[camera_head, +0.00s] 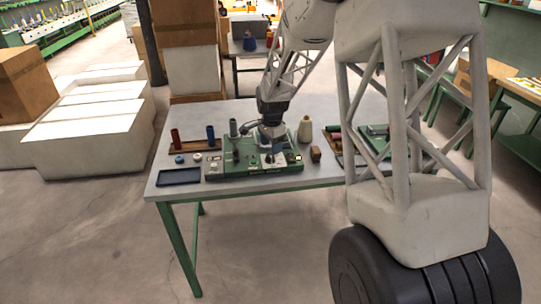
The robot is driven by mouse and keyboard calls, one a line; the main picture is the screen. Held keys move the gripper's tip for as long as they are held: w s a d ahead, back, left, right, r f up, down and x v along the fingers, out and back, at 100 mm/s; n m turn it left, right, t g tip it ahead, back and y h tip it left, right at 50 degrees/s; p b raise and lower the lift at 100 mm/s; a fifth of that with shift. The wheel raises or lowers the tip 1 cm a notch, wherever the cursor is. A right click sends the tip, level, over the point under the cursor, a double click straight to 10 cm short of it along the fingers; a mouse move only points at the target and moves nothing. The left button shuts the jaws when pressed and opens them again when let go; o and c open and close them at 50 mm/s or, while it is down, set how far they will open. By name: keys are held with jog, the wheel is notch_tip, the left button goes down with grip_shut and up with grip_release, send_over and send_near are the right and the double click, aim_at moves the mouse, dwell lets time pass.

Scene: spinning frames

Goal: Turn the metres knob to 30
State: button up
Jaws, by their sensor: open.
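A green machine panel (228,168) with knobs and small labels sits on the middle of the grey table. My gripper (270,148) points down over the right part of this panel, close above it. The gripper's fingers are small here and look apart. The metres knob cannot be picked out; it may be hidden under or behind my gripper. No dial numbers are readable in this view.
A blue tray (179,177) lies at the table's front left. A rack with dark red and blue spools stands left. My arm crosses the right side.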

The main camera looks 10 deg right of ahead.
aim_at(270, 158)
jog(key=shift+w+f, duration=0.1)
jog(key=shift+f, duration=2.4)
jog(key=c, duration=0.9)
